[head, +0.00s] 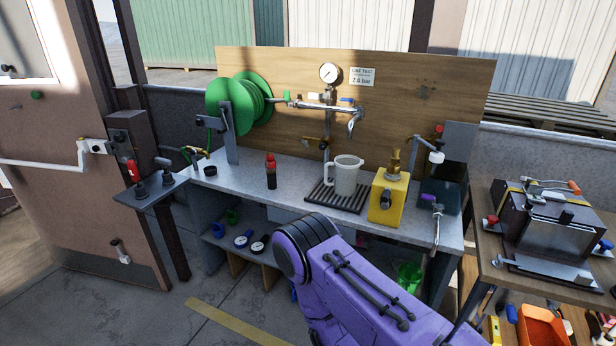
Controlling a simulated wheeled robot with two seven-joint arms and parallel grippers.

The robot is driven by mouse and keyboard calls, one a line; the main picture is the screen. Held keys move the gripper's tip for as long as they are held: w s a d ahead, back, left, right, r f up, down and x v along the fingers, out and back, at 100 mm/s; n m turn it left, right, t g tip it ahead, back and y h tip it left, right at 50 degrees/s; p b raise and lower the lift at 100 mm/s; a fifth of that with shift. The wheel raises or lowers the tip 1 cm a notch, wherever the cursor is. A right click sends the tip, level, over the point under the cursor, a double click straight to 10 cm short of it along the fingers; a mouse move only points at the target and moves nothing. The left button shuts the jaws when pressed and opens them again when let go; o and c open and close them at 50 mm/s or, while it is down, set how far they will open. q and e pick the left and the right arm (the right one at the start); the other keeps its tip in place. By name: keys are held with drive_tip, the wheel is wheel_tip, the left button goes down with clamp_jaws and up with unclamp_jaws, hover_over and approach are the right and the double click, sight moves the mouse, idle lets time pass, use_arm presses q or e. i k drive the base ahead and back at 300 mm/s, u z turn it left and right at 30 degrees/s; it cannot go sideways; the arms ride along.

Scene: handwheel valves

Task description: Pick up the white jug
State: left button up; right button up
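The white jug (347,176) stands upright on a black slatted tray (322,196) on the workbench. Its handle is on the left side and its spout side faces right. The chrome tap (355,122) on the board is above it, apart from it. A thick purple link of my own arm rises from the bottom of the view, in front of the bench and below the jug. Neither of my grippers shows in the head view.
A yellow block (388,197) with a brass fitting stands close right of the jug. A red-capped dark bottle (271,172) stands to its left, near a green hose reel (230,104).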

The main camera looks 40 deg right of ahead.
sight(346, 167)
drive_tip(key=u, duration=0.1)
drive_tip(key=i, duration=0.9)
drive_tip(key=z, duration=0.35)
